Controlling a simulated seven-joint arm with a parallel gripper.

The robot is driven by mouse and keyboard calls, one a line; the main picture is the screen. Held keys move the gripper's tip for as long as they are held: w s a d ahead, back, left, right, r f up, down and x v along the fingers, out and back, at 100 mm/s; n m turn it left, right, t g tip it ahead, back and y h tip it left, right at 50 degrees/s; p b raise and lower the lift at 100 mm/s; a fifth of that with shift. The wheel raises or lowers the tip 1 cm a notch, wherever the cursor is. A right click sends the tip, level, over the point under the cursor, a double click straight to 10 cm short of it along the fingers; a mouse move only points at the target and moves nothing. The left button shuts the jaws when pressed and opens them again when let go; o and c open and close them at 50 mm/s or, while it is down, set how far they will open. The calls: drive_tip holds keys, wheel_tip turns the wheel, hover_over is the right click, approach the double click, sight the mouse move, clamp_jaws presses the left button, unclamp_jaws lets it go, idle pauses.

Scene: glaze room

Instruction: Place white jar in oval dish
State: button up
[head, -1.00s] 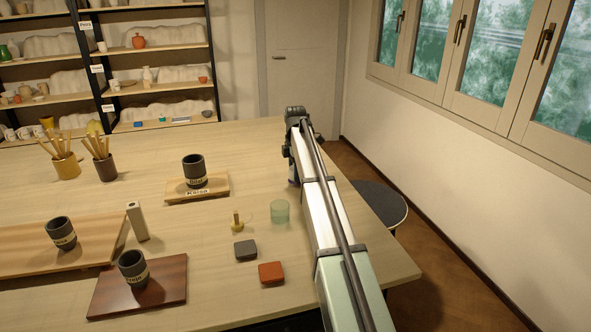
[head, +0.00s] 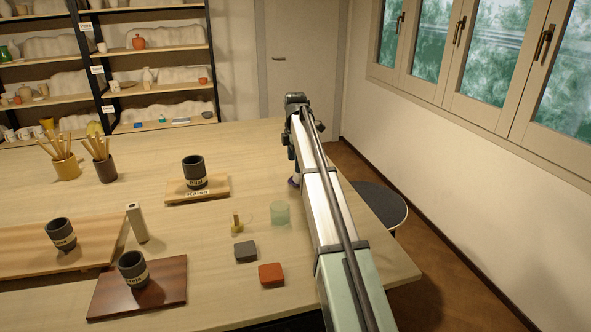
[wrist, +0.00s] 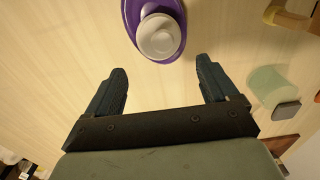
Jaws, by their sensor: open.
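The white jar (wrist: 160,37) shows from above in the wrist view as a round white shape with a raised ring. It appears to stand inside the purple oval dish (wrist: 131,12), whose rim shows around it; the top of the dish is cut off. My gripper (wrist: 160,67) is open and empty, its two dark fingers apart with bare table between them. The jar lies beyond the fingertips, clear of both. In the head view a small purple edge of the dish (head: 292,183) shows beside my arm, which hides most of dish and jar.
Dark labelled cups stand on boards farther left. A round dark stool (head: 378,205) is beyond the right table edge.

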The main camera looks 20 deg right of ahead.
wheel_tip(320, 180, up, 8)
idle(0.4)
